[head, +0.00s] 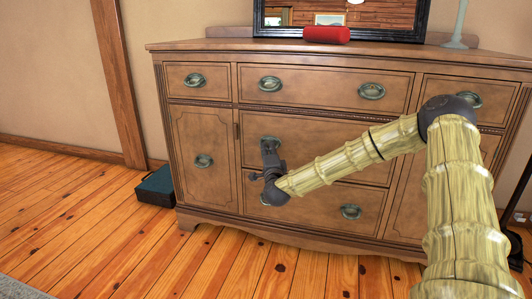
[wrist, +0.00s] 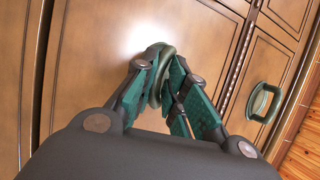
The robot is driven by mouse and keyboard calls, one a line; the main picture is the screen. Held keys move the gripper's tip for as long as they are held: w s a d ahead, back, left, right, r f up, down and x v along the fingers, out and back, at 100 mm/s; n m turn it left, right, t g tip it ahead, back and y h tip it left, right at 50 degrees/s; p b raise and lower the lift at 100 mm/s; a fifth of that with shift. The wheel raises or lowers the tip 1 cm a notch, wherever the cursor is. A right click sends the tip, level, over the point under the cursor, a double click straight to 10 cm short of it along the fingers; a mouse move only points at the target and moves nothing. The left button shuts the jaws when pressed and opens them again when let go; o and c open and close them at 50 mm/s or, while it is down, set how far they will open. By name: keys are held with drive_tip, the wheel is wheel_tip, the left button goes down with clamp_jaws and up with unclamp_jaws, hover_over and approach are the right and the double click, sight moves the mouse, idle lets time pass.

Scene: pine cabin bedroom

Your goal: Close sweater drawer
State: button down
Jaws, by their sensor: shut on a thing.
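A brown wooden dresser (head: 215,120) has several drawers and a door, with greenish ring handles. No label shows which is the sweater drawer. My gripper (head: 268,152) is at the left handle (head: 270,139) of the middle drawer (head: 320,133). In the wrist view, the green-padded fingers of my gripper (wrist: 168,85) are shut on that handle (wrist: 158,52), one on each side. The middle drawer looks about flush with the front; a small gap cannot be ruled out. My arm hides the drawer's right part.
The lower drawer (head: 315,219) looks shut, with a handle (head: 350,211) clear of my arm. A red cylinder (head: 326,34), a mirror (head: 375,15) and a lamp base (head: 455,43) stand on top. A dark teal box (head: 155,187) is on the floor at left. The front floor is clear.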

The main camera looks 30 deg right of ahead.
drive_tip(key=shift+d, duration=0.3)
drive_tip(key=c, duration=1.5)
unclamp_jaws()
drive_tip(key=shift+w+f, duration=0.1)
drive_tip(key=shift+f, duration=0.1)
drive_tip(key=shift+r, duration=0.1)
drive_tip(key=shift+a, duration=0.1)
drive_tip(key=v, duration=1.2)
drive_tip(key=shift+a, duration=0.1)
